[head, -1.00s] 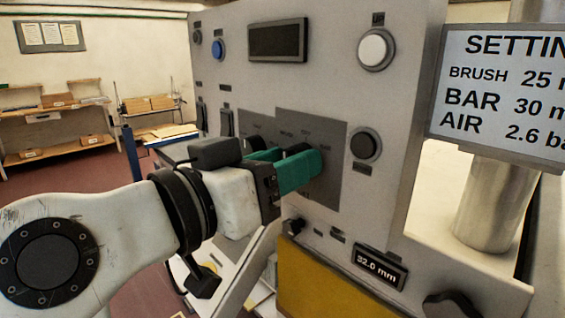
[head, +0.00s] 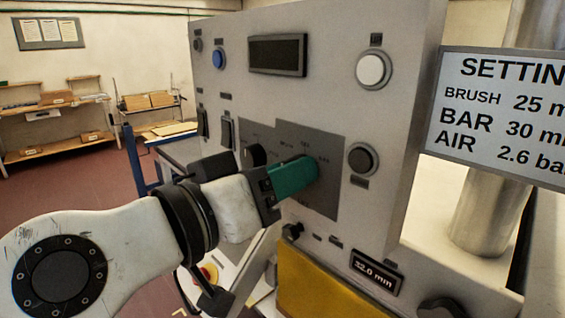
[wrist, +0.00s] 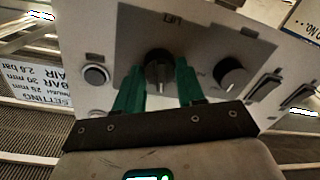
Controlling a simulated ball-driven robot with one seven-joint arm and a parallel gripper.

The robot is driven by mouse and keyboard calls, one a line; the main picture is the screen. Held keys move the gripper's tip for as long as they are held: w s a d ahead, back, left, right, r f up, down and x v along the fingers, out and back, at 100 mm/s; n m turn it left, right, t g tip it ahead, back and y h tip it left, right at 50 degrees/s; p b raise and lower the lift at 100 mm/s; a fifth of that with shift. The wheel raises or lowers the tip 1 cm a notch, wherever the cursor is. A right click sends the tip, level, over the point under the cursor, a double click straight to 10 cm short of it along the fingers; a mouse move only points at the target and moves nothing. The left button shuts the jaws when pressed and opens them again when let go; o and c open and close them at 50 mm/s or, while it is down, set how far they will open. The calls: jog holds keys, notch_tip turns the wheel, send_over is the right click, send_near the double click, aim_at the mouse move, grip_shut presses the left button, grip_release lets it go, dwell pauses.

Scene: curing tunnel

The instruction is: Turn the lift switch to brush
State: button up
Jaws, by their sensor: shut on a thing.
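The lift switch (wrist: 158,68) is a dark round knob on a dark grey plate (head: 325,150) on the panel, with an upside-down LIFT label above it in the wrist view. My gripper (head: 308,172) reaches the plate from the left. Its green fingers (wrist: 160,82) stand on either side of the knob, shut on it. In the head view the fingers hide the switch. The position labels on the plate are too small to read, so I cannot tell which one the pointer faces.
Another black knob (head: 254,156) sits left of my fingers. A black button (head: 362,159), a white button (head: 373,70) and a blue button (head: 218,58) are on the panel. A settings sign (head: 500,115) stands at right. A display (head: 376,272) reads 32.0 mm.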

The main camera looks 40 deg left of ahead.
jog(key=n+p, duration=0.7)
jog(key=shift+a+r+n, duration=0.1)
jog(key=shift+n, duration=0.5)
jog(key=o, duration=1)
jog(key=shift+h, duration=0.3)
jog(key=shift+o, duration=0.2)
jog(key=shift+s, duration=0.1)
jog(key=s+b, duration=0.3)
jog(key=s, duration=0.7)
jog(key=shift+s+a+r, duration=0.15)
jog(key=shift+s+a, duration=0.1)
jog(key=shift+s, duration=0.1)
